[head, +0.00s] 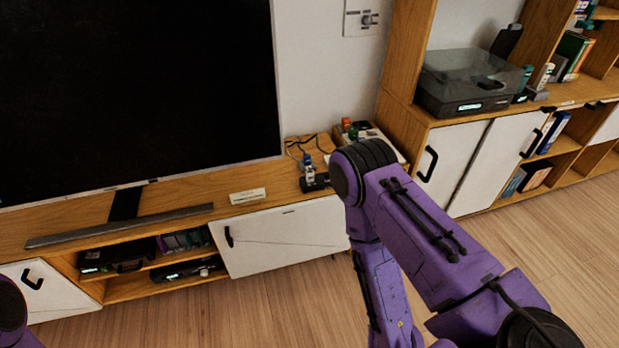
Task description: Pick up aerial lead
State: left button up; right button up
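A thin dark cable (297,147) curves on top of the TV cabinet near the wall, right of the television. It may be the aerial lead, but it is too small to tell. It runs near a small blue-and-white object (308,168) on a black base. My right arm crosses the right-centre of the head view, bent with its elbow near the cabinet's right end and its forearm pointing down. The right gripper is out of view. Only a piece of my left arm shows at the lower left edge, and its gripper is out of view.
The television (130,90) and a soundbar (120,225) stand on the low wooden cabinet (190,187). A small white card (247,196) lies near its front edge. A white power strip (377,137) is partly hidden by my arm. A turntable (470,85) sits on the right shelf unit.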

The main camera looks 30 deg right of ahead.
aim_at(310, 174)
jog(key=z, duration=1.1)
jog(key=k, duration=0.65)
jog(key=z, duration=0.55)
jog(key=i, duration=0.8)
jog(key=z, duration=0.45)
jog(key=i, duration=1)
jog(key=u, duration=1.1)
jog(key=i, duration=0.65)
jog(key=u, duration=0.65)
